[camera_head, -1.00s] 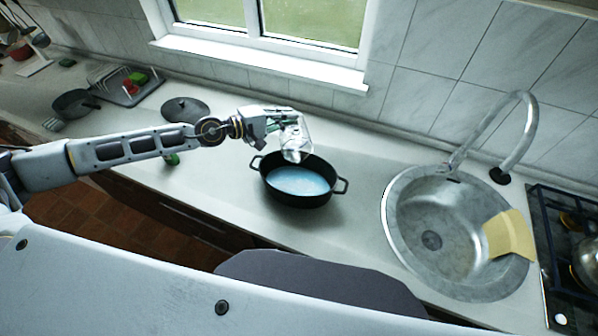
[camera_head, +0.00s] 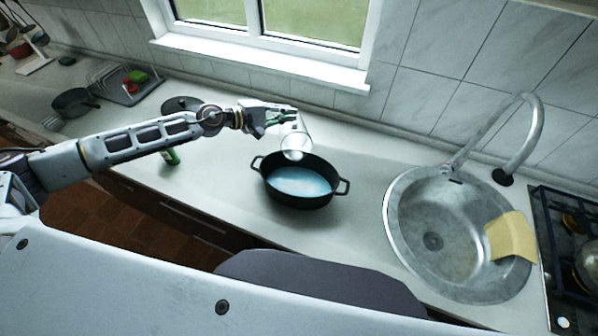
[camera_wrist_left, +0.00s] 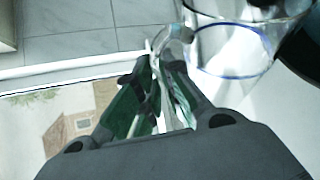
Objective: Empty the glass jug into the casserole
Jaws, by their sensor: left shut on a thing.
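The black casserole (camera_head: 300,200) stands on the counter with two side handles and pale bluish liquid (camera_head: 300,181) inside. My left gripper (camera_head: 284,114) is shut on the glass jug (camera_head: 296,140), which is clear. The jug hangs tilted just above the casserole's back rim, its mouth towards the pot. I cannot make out any liquid in the jug. In the left wrist view, the gripper fingers (camera_wrist_left: 160,92) close on the jug's handle, and the jug (camera_wrist_left: 240,45) fills the upper right. My right gripper is not in view.
A round steel sink (camera_head: 440,240) with a tap (camera_head: 525,130) and yellow cloth (camera_head: 511,238) is at the right, beside a hob (camera_head: 570,240). A dark lid (camera_head: 180,104), a green item (camera_head: 170,157), a pan (camera_head: 72,103) and a dish rack (camera_head: 125,85) stand at the left.

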